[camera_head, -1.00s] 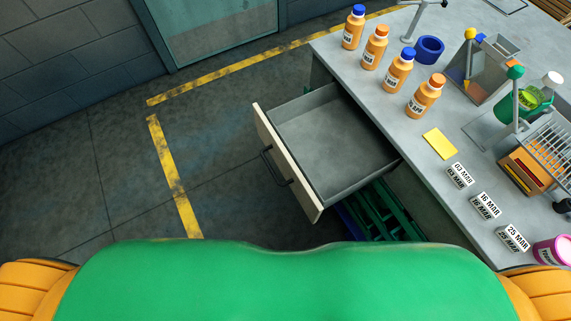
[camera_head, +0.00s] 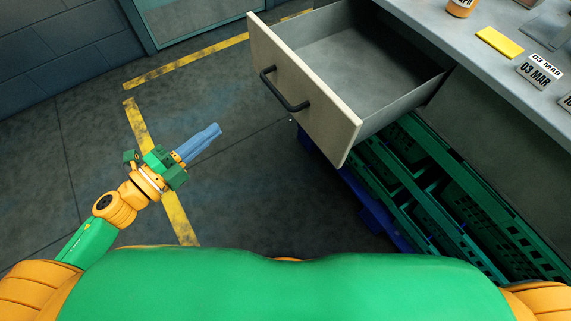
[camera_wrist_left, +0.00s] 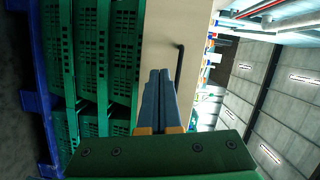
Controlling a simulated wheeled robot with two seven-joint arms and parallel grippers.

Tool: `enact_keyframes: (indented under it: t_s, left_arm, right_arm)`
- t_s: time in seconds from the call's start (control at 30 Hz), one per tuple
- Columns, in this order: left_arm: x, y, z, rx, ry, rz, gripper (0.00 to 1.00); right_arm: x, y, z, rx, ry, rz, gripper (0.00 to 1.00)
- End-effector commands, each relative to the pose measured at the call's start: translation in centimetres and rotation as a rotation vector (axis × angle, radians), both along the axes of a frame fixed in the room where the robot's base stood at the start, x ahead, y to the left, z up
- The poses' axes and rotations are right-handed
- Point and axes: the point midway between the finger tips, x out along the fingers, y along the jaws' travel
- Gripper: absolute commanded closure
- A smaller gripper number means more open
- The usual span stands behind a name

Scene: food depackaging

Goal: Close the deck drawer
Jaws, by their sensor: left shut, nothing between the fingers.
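The deck drawer (camera_head: 300,85) hangs open from under the grey worktop, and its inside is empty. Its pale front panel has a black bar handle (camera_head: 284,89). The panel also shows in the left wrist view (camera_wrist_left: 170,22), with the handle (camera_wrist_left: 180,68) just beyond the fingertips. My left gripper (camera_head: 217,128) is shut and empty, its blue fingers side by side. In the head view it is to the left of and lower than the drawer front, apart from it. In the left wrist view the fingers (camera_wrist_left: 158,75) point towards the panel. My right gripper is not in view.
Green crates (camera_head: 420,190) are stacked under the worktop on a blue pallet (camera_head: 365,205), below the drawer. The worktop (camera_head: 490,70) holds an orange bottle (camera_head: 461,7), a yellow pad (camera_head: 499,42) and date blocks (camera_head: 539,70). The floor left of the drawer is clear.

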Motion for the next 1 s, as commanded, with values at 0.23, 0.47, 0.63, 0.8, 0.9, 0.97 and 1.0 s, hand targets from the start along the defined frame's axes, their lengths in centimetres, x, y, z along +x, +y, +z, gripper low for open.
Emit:
enact_keyframes:
  t_s: [0.23, 0.47, 0.63, 0.8, 0.9, 0.97, 1.0]
  left_arm:
    - [-3.6, -5.8, 1.9, 0.108, -0.196, -0.274, 1.0]
    - [-0.9, -9.2, 2.6, 0.104, -0.2, -0.269, 1.0]
    - [1.4, -12.2, 2.7, 0.101, -0.196, -0.265, 1.0]
    - [3.2, -14.8, 2.5, 0.102, -0.193, -0.266, 1.0]
    - [3.9, -15.8, 2.3, 0.102, -0.192, -0.266, 1.0]
    - [4.2, -16.2, 2.3, 0.103, -0.192, -0.265, 1.0]
    - [4.3, -16.4, 2.2, 0.102, -0.191, -0.266, 1.0]
  right_arm:
    - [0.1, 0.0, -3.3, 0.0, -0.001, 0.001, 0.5]
    - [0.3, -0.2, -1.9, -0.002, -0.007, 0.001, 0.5]
    - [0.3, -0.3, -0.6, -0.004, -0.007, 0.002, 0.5]
    - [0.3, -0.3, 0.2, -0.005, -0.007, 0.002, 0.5]
    - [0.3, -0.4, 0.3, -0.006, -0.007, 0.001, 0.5]
    - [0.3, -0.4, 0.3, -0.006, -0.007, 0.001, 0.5]
    - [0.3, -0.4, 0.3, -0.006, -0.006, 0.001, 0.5]
